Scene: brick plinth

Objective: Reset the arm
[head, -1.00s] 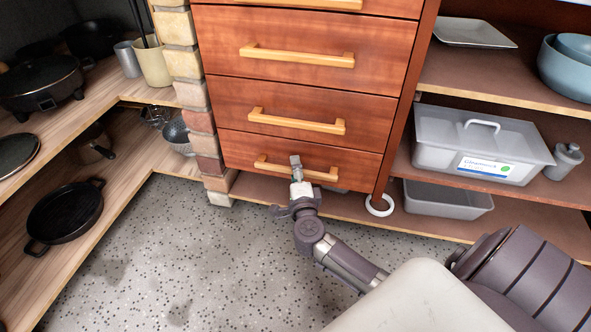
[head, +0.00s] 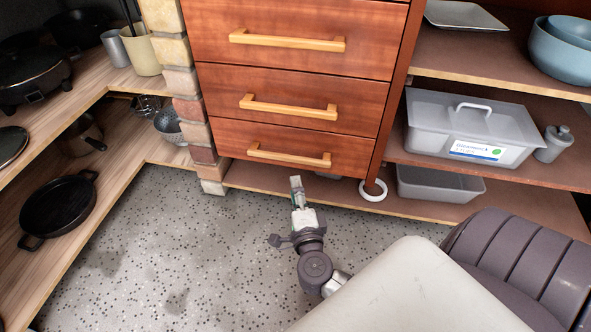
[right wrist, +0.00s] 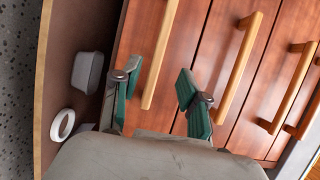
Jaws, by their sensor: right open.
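My right gripper (head: 297,188) is in front of the wooden drawer unit, just below the bottom drawer's handle (head: 289,156) in the head view. In the right wrist view its two green-padded fingers (right wrist: 158,97) are spread apart with nothing between them. The drawer handles lie beyond the fingers, and the nearest handle (right wrist: 161,52) shows past the gap. The drawers (head: 290,95) look shut. My right arm comes in from the lower right. My left gripper is in neither view.
A brick post (head: 182,85) stands left of the drawers, beside wooden shelves with a black pan (head: 60,208). On the right, shelves hold a grey lidded box (head: 470,128) and a grey tray (head: 438,184). A white ring (head: 373,190) lies low. The speckled floor (head: 160,255) is clear.

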